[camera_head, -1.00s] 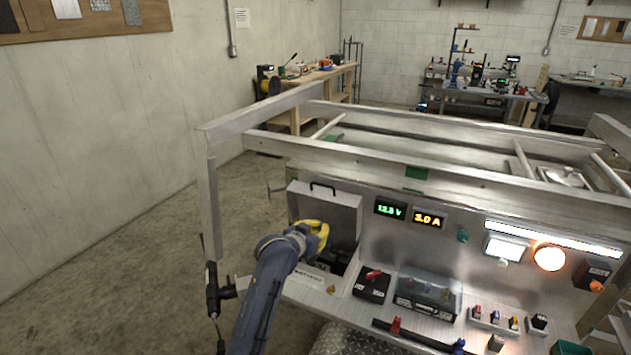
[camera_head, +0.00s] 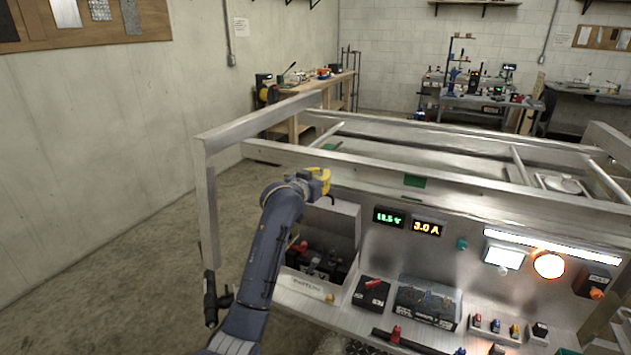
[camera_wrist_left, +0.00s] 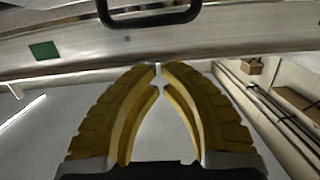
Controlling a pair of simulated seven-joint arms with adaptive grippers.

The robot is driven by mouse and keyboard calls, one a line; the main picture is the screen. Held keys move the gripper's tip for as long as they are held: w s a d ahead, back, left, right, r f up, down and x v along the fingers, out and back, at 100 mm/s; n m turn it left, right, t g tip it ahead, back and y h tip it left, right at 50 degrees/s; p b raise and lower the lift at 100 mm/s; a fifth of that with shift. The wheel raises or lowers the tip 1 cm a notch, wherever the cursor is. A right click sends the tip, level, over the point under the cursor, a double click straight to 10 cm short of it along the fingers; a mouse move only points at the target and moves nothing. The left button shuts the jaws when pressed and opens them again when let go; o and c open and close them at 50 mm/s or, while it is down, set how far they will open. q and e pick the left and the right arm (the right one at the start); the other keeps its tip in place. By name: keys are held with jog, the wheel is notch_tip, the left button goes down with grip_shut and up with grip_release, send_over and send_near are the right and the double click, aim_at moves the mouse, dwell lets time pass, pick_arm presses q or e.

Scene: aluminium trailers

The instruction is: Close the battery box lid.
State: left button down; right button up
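The battery box (camera_head: 305,286) is a metal box with a label on its front, at the left end of the bench panel. Its grey lid (camera_head: 343,220) stands open, upright at the back. Dark batteries or terminals with red and grey caps show inside. My left gripper (camera_head: 326,186), yellow, is at the top edge of the lid and hides part of it and its handle. In the left wrist view its fingertips (camera_wrist_left: 158,66) meet with nothing between them. The black handle (camera_wrist_left: 150,18) lies just beyond the tips, apart from them. My right gripper is not in view.
The trailer's aluminium frame rail (camera_head: 400,170) runs just behind and above the lid. An upright post (camera_head: 208,215) stands left of my arm. To the right of the box are a black switch box (camera_head: 371,292), a clear-covered box (camera_head: 427,302) and lit displays (camera_head: 408,221).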

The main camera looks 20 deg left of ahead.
pick_arm(q)
jog(key=w, duration=0.3)
jog(key=shift+w+d+f, duration=0.1)
jog(key=shift+d+f, duration=0.1)
jog(key=shift+d, duration=0.05)
jog(key=shift+f, duration=0.35)
jog(key=shift+s+a+f, duration=0.2)
jog(key=shift+s+f, duration=0.9)
jog(key=shift+s, duration=0.3)
jog(key=shift+s, duration=0.15)
